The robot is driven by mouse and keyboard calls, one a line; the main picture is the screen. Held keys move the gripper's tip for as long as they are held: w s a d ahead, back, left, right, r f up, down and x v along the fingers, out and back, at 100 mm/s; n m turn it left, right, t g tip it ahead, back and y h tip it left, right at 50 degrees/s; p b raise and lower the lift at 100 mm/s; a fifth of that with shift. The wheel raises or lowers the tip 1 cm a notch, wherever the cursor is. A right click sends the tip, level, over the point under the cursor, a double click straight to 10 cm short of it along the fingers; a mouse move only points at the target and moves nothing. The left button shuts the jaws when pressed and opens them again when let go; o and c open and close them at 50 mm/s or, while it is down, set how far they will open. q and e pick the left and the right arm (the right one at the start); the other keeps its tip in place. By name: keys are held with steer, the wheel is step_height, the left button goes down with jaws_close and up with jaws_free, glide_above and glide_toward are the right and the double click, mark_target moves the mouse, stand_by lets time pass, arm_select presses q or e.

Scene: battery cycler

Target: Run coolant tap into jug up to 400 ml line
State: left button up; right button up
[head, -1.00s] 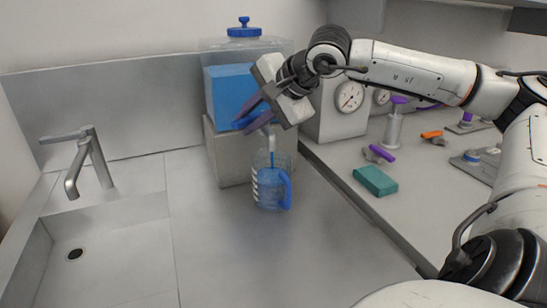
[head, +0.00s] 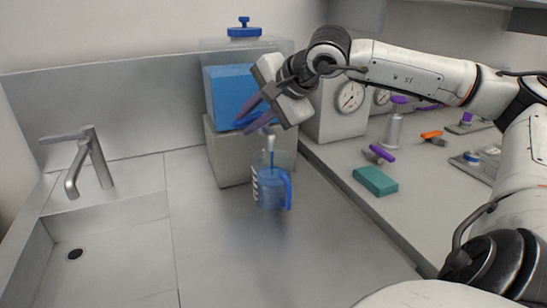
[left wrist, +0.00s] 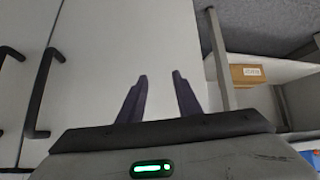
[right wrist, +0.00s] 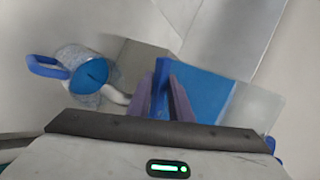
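The clear jug (head: 263,167) with a blue handle (head: 289,190) and white marks stands upright under the spout (head: 271,131) of the coolant tank (head: 230,97). A blue stream runs from the spout into it. Blue coolant fills much of the jug; I cannot read which mark it reaches. The jug also shows from above in the right wrist view (right wrist: 75,95). My right gripper (head: 248,117) is at the tap, its fingers shut on the blue tap lever (right wrist: 162,88). My left gripper (left wrist: 160,88) is open and empty, away from the jug, and not in the head view.
A steel sink (head: 110,215) with a faucet (head: 90,160) is at the left. A gauge box (head: 335,115), a teal block (head: 375,181) and purple-handled tools are on the right bench. The counter in front of the jug is clear. Cabinet handles (left wrist: 42,95) show in the left wrist view.

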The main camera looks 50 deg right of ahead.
stand_by(0.3)
steer(key=p, duration=0.2)
steer(key=m+h+p, duration=0.1)
steer(key=p, duration=0.1)
steer(key=shift+w+r, duration=0.25)
steer(key=shift+d+f+m+p, duration=0.15)
steer(key=shift+m+p, duration=0.25)
steer(key=shift+p, duration=0.1)
steer(key=shift+w+m+g+h+p, duration=0.2)
steer(key=shift+m+g+h+p, duration=0.15)
steer(key=shift+p, duration=0.35)
steer(key=m+h+b, duration=0.1)
steer(key=b, duration=0.1)
steer(key=w+m+h+b, duration=0.1)
steer(key=b, duration=0.2)
steer(key=shift+f, duration=0.4)
steer(key=shift+w+d+r+m+g+h+b, duration=0.25)
steer(key=shift+r+m+b, duration=0.1)
steer(key=shift+b, duration=0.45)
